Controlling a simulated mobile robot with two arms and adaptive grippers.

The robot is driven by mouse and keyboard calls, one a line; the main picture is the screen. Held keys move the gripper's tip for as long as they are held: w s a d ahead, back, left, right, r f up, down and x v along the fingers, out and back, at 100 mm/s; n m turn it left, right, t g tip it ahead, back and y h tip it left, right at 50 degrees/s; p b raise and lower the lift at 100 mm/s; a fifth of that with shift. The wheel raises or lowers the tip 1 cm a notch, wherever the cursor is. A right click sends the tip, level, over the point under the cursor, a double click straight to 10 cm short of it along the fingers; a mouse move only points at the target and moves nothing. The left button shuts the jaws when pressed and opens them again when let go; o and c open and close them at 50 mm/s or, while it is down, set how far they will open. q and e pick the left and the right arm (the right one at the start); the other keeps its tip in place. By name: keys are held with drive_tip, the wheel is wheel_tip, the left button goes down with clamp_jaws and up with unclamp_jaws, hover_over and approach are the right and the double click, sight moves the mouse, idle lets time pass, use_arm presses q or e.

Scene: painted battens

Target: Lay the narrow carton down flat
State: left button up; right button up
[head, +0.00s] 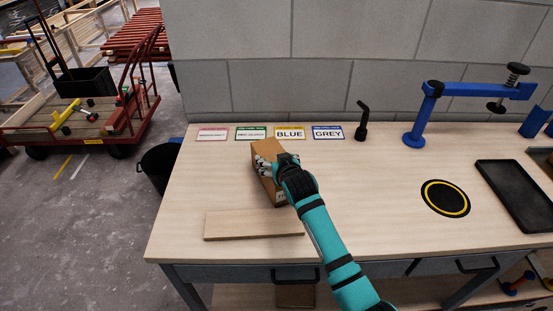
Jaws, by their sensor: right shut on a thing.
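The narrow carton (265,148) is a brown cardboard box on the light wooden bench (380,200), left of its middle. My right gripper (268,166) reaches in from the lower right and is shut on the carton near its top. The gripper and wrist hide much of the carton, so I cannot tell for sure whether it is upright or tilted, or whether its base touches the bench. My left gripper is not in view.
A flat wooden board (250,224) lies just in front of the carton. Label cards, including a yellow-edged BLUE card (290,132), lie behind it. A black tool (362,121), blue clamp arm (416,130), black-yellow disc (445,198) and black tray (515,190) are farther right.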

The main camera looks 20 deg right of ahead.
idle(0.3)
drive_tip(key=o, duration=1.3)
drive_tip(key=shift+f, duration=0.25)
drive_tip(key=shift+c, duration=0.2)
drive_tip(key=o, duration=0.3)
drive_tip(key=shift+r, duration=0.15)
